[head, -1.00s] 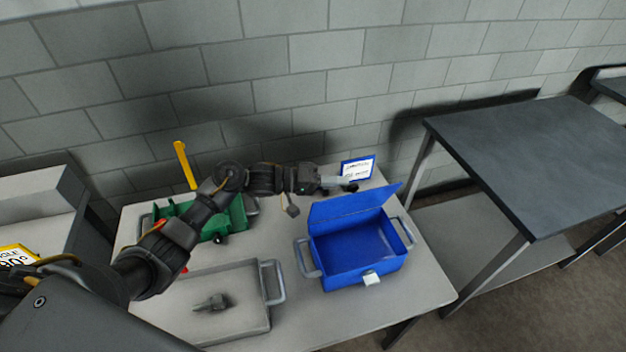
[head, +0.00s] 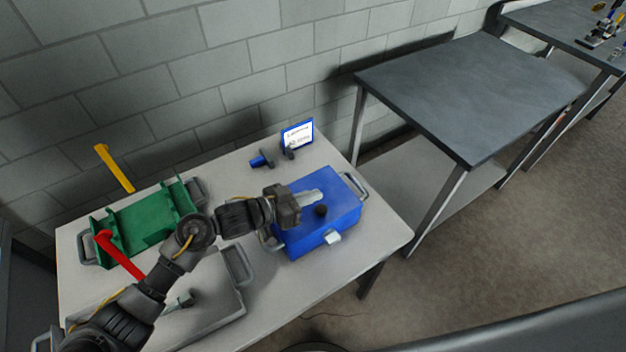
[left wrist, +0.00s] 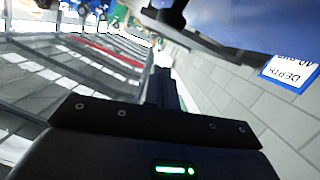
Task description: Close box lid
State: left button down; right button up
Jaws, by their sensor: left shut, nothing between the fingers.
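The blue box (head: 341,223) stands on the table at the right, with a handle on each side and a pale latch (head: 333,237) at the front. Its lid is down over the box, and the inside is hidden. My left gripper (head: 318,198) is shut and empty, lying over the top of the lid. In the left wrist view a blue surface (left wrist: 250,22) fills the upper right close to the fingers. Whether the fingers touch the lid I cannot tell. My right gripper does not show.
The light table (head: 300,305) also holds a green tray (head: 140,226) with yellow and red handles, and a grey tray (head: 215,322) partly behind my arm. A small sign (head: 298,134) stands behind the box. A dark-topped table (head: 465,90) is at the right.

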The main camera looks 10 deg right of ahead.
aim_at(314, 221)
pick_arm(q)
jog(key=shift+s+f+m, duration=0.3)
jog(key=shift+s+f, duration=0.05)
jog(key=shift+f, duration=0.3)
jog(key=shift+s+d+f+m+b, duration=0.15)
jog(key=shift+s+f+m+b, duration=0.1)
jog(key=shift+f+m+b, duration=0.3)
jog(key=shift+s+d+f, duration=0.15)
jog(key=shift+f, duration=0.35)
jog(key=shift+s+d+f, duration=0.1)
jog(key=shift+f, duration=0.15)
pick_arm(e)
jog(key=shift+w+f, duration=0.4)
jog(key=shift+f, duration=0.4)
